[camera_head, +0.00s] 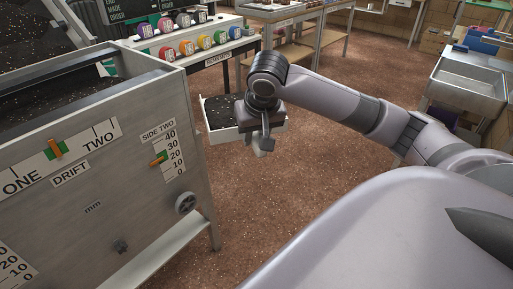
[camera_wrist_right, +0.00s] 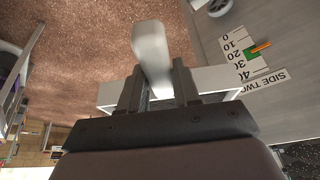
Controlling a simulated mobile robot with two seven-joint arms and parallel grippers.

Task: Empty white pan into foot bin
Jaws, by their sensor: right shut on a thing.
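The white pan (camera_head: 215,135) shows in the head view beyond the grey machine's corner, held above the brown floor. Dark, speckled material (camera_head: 220,110) lies in it. My right gripper (camera_head: 264,146) is at the pan's near right side, partly covering it. In the right wrist view, my right gripper (camera_wrist_right: 157,88) is shut on the pan's pale handle (camera_wrist_right: 151,50), with the pan's white wall (camera_wrist_right: 217,80) behind the fingers. My left gripper is in neither view. I cannot make out a foot bin in either view.
A large grey machine (camera_head: 190,130) with scales marked "DRIFT" and "SIDE TWO" fills the left. A rack of coloured rolls (camera_head: 205,42) and a table (camera_head: 272,12) stand behind. A metal sink (camera_head: 465,85) is at the right. Open brown floor (camera_head: 270,200) lies between.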

